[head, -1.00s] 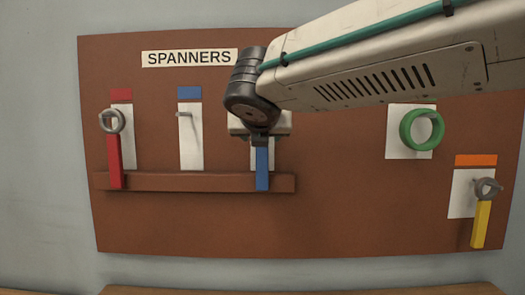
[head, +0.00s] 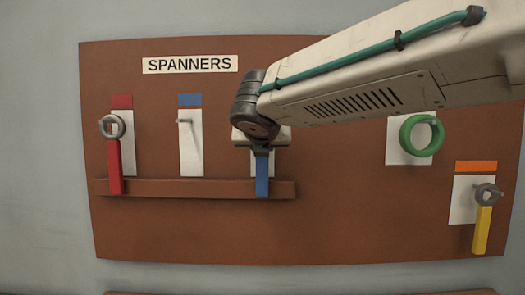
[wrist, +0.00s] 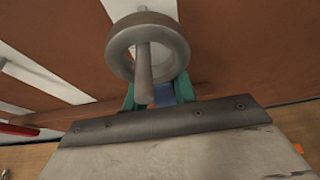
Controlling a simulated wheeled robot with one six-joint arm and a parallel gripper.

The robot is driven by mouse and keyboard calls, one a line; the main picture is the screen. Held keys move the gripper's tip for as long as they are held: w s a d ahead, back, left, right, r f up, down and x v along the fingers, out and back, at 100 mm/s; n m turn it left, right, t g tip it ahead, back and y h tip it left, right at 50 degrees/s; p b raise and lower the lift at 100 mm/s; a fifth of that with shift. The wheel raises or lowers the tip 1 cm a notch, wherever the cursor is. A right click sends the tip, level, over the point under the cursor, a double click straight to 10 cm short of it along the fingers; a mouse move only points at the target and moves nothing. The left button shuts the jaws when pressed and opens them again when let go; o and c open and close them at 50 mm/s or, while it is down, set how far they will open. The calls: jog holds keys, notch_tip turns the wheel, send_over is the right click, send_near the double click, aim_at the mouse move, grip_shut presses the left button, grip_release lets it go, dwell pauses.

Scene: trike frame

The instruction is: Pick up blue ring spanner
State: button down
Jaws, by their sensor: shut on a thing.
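The blue ring spanner (head: 262,176) hangs upright on the board, its lower blue handle showing below my gripper (head: 262,149) in front of the shelf. My gripper is shut on the upper handle, just under the ring. In the wrist view its grey ring (wrist: 178,55) shows close up, with a grey peg (wrist: 143,75) passing through the ring's opening. The green fingertips stand on either side of the blue handle. In the head view my gripper and wrist hide the ring and its peg.
A red spanner (head: 115,165) hangs at the left. Beside it an empty peg (head: 185,121) stands under a blue label (head: 190,99). The brown shelf (head: 215,188) runs behind the handles. A green ring (head: 407,142) and a yellow spanner (head: 482,230) hang at the right.

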jog(key=s, duration=1.8)
jog(key=shift+a, duration=0.3)
